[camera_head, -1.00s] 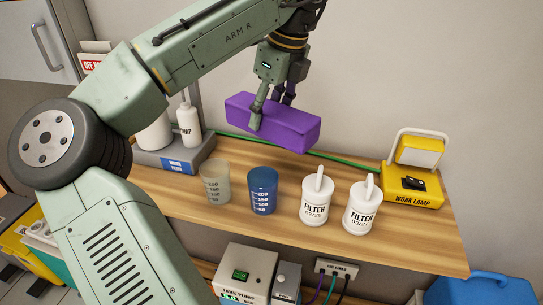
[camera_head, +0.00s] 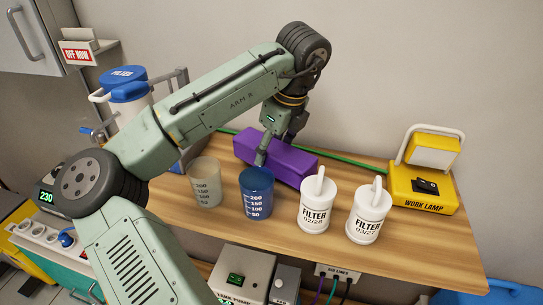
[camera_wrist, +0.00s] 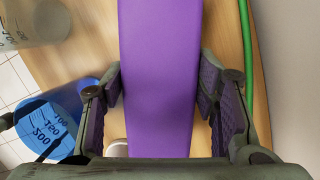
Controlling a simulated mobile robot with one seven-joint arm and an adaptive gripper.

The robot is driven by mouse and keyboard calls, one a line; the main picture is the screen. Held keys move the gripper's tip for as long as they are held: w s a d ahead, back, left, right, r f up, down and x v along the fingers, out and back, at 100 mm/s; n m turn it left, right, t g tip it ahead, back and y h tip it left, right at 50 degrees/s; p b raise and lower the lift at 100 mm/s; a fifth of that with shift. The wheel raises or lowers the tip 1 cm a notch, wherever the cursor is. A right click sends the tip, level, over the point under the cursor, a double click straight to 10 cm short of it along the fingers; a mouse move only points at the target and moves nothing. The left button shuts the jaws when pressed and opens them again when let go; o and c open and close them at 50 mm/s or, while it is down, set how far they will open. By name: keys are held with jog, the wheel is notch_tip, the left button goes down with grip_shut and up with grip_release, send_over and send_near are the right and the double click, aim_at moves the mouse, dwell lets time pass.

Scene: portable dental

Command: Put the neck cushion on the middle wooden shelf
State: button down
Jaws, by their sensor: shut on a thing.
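The neck cushion is a purple block (camera_head: 288,160) low at the back of the wooden shelf (camera_head: 425,258), behind the cups and filter bottles. I cannot tell whether it touches the wood. My gripper (camera_head: 263,150) is shut on it, one finger showing on its near side. In the wrist view the cushion (camera_wrist: 160,75) runs lengthwise between both fingers of my gripper (camera_wrist: 162,95). The shelf top (camera_wrist: 80,45) shows beneath it.
A clear cup (camera_head: 205,183), a blue cup (camera_head: 256,193) and two white filter bottles (camera_head: 317,207) (camera_head: 368,212) stand in front of the cushion. A yellow work lamp (camera_head: 425,185) stands at the right. A green hose (camera_head: 350,165) runs along the wall. Wood is clear between cushion and lamp.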

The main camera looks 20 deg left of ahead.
jog(key=shift+d+x, duration=0.25)
jog(key=shift+x, duration=0.9)
jog(key=shift+f, duration=0.15)
jog(key=shift+f, duration=0.15)
jog(key=c, duration=0.6)
grip_release()
